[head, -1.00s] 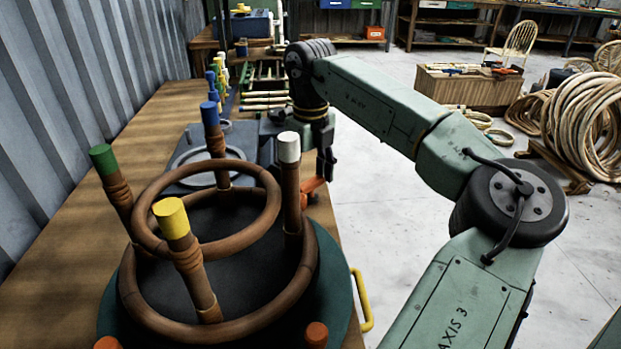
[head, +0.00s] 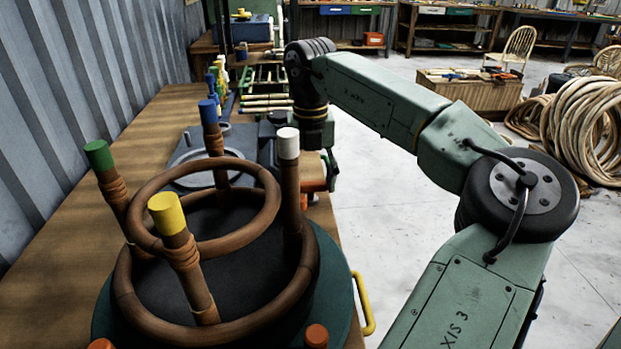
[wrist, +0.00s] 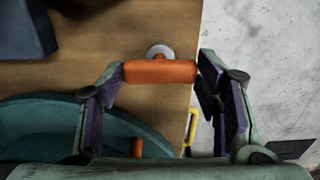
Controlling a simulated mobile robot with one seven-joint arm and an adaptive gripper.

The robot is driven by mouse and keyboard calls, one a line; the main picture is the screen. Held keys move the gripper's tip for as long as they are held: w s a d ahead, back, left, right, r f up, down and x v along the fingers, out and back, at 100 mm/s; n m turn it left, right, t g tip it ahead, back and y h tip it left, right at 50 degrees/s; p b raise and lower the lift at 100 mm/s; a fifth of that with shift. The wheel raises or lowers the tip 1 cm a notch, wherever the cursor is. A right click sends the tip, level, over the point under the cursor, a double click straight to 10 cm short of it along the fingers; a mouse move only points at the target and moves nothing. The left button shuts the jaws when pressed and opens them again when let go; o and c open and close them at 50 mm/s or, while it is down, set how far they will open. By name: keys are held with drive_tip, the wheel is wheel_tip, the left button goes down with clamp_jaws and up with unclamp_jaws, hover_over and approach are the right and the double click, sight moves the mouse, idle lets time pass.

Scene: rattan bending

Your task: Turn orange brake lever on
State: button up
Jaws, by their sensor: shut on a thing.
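The orange brake lever (wrist: 160,71) lies crosswise between the fingers of my gripper (wrist: 161,78) in the wrist view. The fingers are closed on its two ends. A round grey pivot (wrist: 159,51) shows just behind it, near the table's right edge.
A rattan frame (head: 225,240) with colour-capped posts stands on a dark green round turntable (head: 335,315) at the front of the wooden table (head: 60,270). A yellow handle (head: 363,302) sticks out at the table's right side.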

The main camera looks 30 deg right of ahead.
idle(0.4)
drive_tip(key=o, duration=1.2)
drive_tip(key=shift+c, duration=0.2)
